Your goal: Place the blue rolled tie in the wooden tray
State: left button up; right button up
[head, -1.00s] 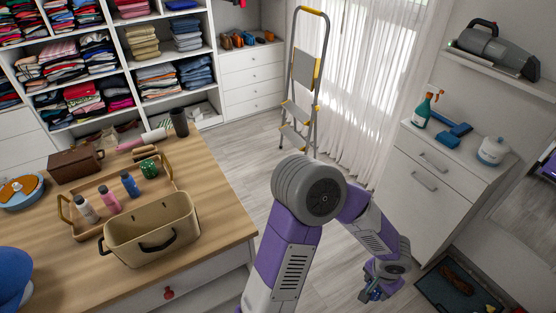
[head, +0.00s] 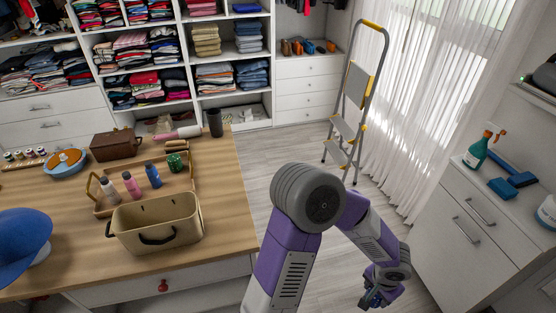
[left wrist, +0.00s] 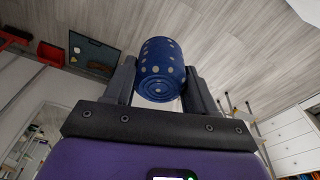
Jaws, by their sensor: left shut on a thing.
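The blue rolled tie (left wrist: 162,68) with pale dots is between the two fingers of my left gripper (left wrist: 160,85) in the left wrist view, and the gripper is shut on it. In the head view my left gripper (head: 371,298) hangs low at the right, over the floor and well away from the table. The wooden tray (head: 172,183) lies on the table at the left, partly hidden behind a beige basket. It holds a white bottle (head: 109,189), a pink bottle (head: 131,184), a blue bottle (head: 153,174) and a green roll (head: 175,163). My right gripper is not in view.
The beige basket (head: 155,228) stands at the tray's near side. A brown box (head: 116,145), a blue cap (head: 22,240) and a dark cylinder (head: 215,123) are also on the table (head: 228,215). A stepladder (head: 355,95) stands behind; a white cabinet (head: 465,225) is at right.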

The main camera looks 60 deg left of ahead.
aim_at(178, 186)
jog(key=u, duration=1.85)
